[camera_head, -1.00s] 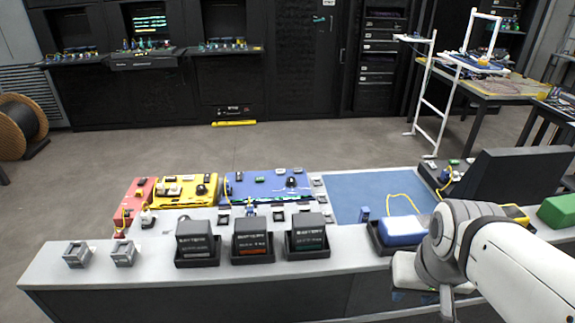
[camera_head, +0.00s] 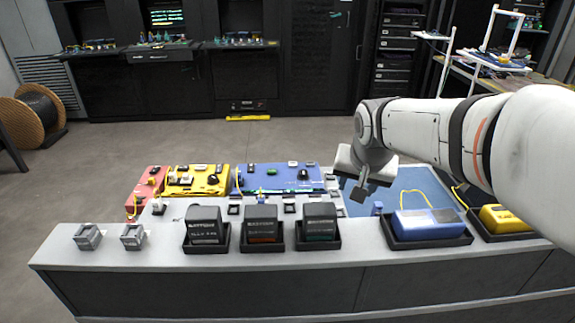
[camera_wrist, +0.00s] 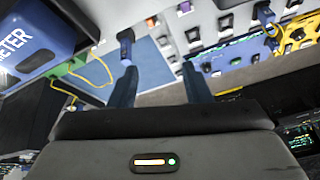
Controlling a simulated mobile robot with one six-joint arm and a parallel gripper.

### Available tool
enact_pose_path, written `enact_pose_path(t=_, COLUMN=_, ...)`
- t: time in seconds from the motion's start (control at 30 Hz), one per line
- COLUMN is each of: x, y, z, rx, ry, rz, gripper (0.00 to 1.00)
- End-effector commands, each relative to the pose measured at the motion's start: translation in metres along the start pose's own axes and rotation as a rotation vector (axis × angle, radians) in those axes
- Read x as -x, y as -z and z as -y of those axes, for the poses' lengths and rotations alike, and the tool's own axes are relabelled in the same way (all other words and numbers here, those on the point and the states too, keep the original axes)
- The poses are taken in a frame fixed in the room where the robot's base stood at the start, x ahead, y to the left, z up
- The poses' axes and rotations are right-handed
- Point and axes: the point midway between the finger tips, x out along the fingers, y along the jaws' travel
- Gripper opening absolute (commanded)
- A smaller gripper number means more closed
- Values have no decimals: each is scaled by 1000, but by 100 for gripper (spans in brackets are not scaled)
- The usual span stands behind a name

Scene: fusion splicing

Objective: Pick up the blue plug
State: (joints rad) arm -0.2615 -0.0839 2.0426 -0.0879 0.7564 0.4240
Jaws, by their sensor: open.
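The small blue plug (camera_head: 377,208) stands on the grey bench, just left of the tray with the blue meter (camera_head: 428,223). In the wrist view the blue plug (camera_wrist: 126,44) shows beyond the tip of the left finger. My gripper (camera_head: 363,194) hangs above the bench, up and left of the plug in the head view. In the wrist view my gripper (camera_wrist: 160,72) has its two fingers apart with nothing between them. The plug looks clear of the fingers, though its exact distance is hard to tell.
The blue mat (camera_head: 412,182) lies behind the plug, with a yellow cable (camera_head: 414,200) over it. Black trays with battery boxes (camera_head: 262,224) stand to the left. A yellow device (camera_head: 500,219) sits at the right. Blue and yellow boards (camera_head: 198,180) lie at the back left.

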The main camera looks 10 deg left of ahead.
Motion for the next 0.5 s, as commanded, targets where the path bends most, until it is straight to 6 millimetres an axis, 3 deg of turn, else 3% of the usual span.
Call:
enact_pose_path(t=0.03, x=-14, y=9, z=31, rx=51, ry=6, rz=15, gripper=44)
enact_pose_path(t=0.1, x=-32, y=16, z=69, rx=108, ry=12, rz=26, gripper=44)
enact_pose_path(t=0.3, x=-82, y=14, z=168, rx=242, ry=28, rz=41, gripper=44)
enact_pose_path(t=0.4, x=-99, y=7, z=202, rx=288, ry=32, rz=44, gripper=44)
enact_pose_path(t=0.5, x=-110, y=0, z=223, rx=315, ry=36, rz=45, gripper=44)
